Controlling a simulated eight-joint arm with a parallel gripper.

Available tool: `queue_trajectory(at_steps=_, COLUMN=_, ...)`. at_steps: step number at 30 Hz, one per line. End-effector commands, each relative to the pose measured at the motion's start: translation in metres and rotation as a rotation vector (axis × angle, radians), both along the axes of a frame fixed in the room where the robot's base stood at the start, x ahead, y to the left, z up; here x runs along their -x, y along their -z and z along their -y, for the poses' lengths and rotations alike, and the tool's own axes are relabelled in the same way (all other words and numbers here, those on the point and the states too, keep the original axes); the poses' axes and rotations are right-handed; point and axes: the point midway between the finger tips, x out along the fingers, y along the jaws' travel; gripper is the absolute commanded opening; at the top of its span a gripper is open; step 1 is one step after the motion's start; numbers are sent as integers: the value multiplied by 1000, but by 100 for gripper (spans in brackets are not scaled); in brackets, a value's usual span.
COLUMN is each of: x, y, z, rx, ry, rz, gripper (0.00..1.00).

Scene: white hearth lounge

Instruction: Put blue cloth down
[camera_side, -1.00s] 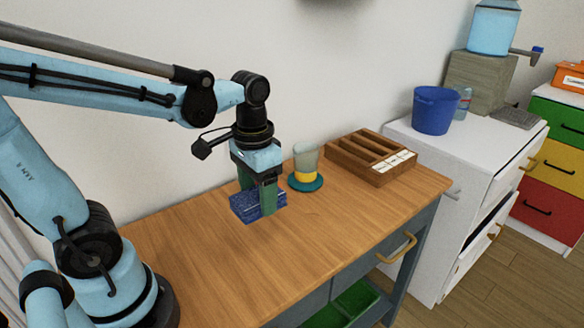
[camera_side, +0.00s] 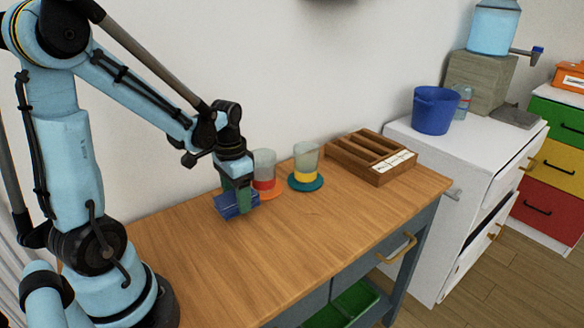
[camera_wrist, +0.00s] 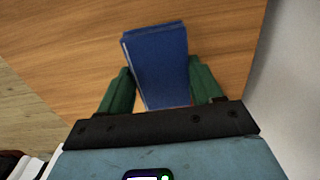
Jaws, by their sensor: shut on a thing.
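The blue cloth (camera_side: 232,206) is a folded, flat rectangular pad. My gripper (camera_side: 238,196) is shut on it, with a green finger on each side. In the wrist view the blue cloth (camera_wrist: 158,62) sticks out past the green fingers of my gripper (camera_wrist: 160,92). The cloth is over the left back part of the wooden table (camera_side: 290,245), near the wall. I cannot tell whether it touches the table top.
A glass with a red band (camera_side: 264,172) on an orange coaster stands just right of my gripper. A glass with a yellow band (camera_side: 305,165) on a teal coaster is farther right, then a wooden divided box (camera_side: 372,157). The table's front middle is clear.

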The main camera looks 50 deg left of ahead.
Motion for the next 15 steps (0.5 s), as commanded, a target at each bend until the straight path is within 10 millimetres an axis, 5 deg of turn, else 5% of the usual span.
queue_trajectory(at_steps=6, x=0, y=24, z=0, rx=0, ry=0, rz=0, gripper=32)
queue_trajectory(at_steps=15, x=0, y=30, z=1, rx=0, ry=0, rz=0, gripper=32)
